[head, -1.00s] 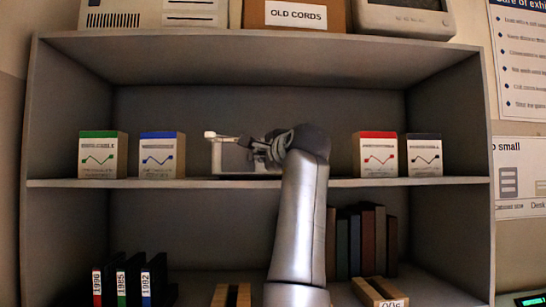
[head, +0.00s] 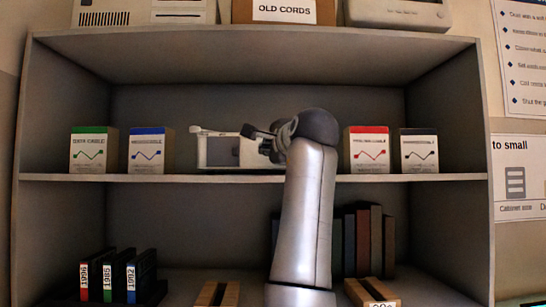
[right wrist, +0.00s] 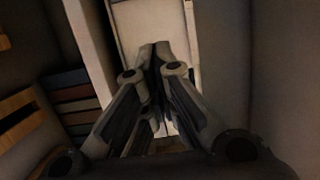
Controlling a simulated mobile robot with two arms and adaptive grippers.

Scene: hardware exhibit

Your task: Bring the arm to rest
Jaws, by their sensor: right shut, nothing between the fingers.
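My right arm rises in front of the shelf unit in the head view, and its right gripper (head: 258,140) points left at the middle shelf's height. The fingers are shut and empty. In the right wrist view the gripper (right wrist: 160,50) shows its two fingers together, pointing at a pale panel. In the head view the gripper overlaps the right part of a white device (head: 216,150) on the middle shelf. I cannot tell whether they touch. My left gripper is not in view.
The grey shelf (head: 420,178) holds boxes with green (head: 88,150), blue (head: 147,151), red (head: 367,150) and black (head: 419,151) bands. Binders (head: 131,277) and dark books (head: 363,240) stand below. An "OLD CORDS" box (head: 284,11) sits on top.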

